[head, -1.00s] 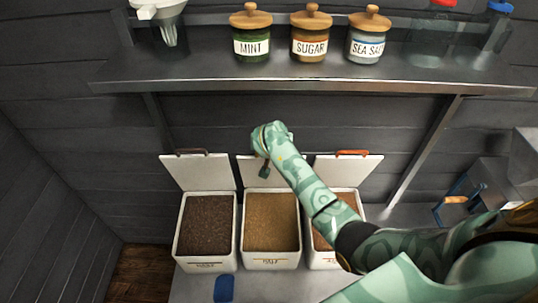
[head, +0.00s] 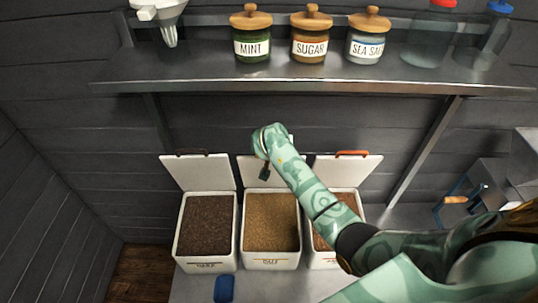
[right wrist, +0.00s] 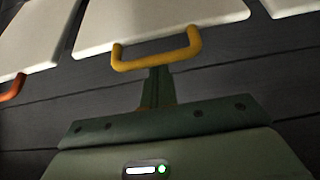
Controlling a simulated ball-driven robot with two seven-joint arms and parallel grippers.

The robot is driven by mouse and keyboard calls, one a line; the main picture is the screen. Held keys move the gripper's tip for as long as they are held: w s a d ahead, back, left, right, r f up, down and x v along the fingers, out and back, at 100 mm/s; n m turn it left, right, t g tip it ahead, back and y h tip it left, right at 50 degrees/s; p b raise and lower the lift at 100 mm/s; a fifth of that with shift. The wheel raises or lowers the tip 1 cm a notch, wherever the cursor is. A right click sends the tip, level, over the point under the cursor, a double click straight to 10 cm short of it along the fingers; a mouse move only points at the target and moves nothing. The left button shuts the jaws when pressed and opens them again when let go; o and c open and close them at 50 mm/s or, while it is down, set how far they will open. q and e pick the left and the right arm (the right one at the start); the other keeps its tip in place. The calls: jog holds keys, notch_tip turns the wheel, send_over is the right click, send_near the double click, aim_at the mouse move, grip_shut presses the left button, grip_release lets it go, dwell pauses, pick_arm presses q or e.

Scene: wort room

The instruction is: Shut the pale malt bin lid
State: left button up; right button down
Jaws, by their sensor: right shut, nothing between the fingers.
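Three white bins with open lids stand in a row. The middle bin (head: 271,262), whose small label seems to read PALE, holds light brown grain. Its raised white lid (head: 245,172) is partly hidden by my right arm. In the right wrist view this lid (right wrist: 165,22) carries a yellow handle (right wrist: 158,55). My right gripper (head: 264,174) is shut and empty, in front of the middle lid. In the right wrist view its fingertips (right wrist: 158,72) are at the yellow handle; I cannot tell whether they touch. My left gripper is not in view.
The left bin (head: 205,263) holds dark grain. The right bin (head: 322,260), with an orange-handled lid (head: 345,170), is partly behind my arm. A metal shelf (head: 300,75) with jars runs above. A blue object (head: 224,289) lies in front. A grey machine (head: 490,180) stands at right.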

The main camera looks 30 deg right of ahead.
jog(key=s+a+f, duration=0.4)
jog(key=s+f, duration=0.5)
jog(key=s+a+f, duration=0.5)
jog(key=s+f, duration=0.4)
jog(key=shift+s+f+b, duration=0.3)
jog(key=shift+s+b, duration=0.05)
jog(key=shift+b, duration=0.1)
dwell(0.5)
notch_tip(320, 180, up, 8)
jog(key=p, duration=0.9)
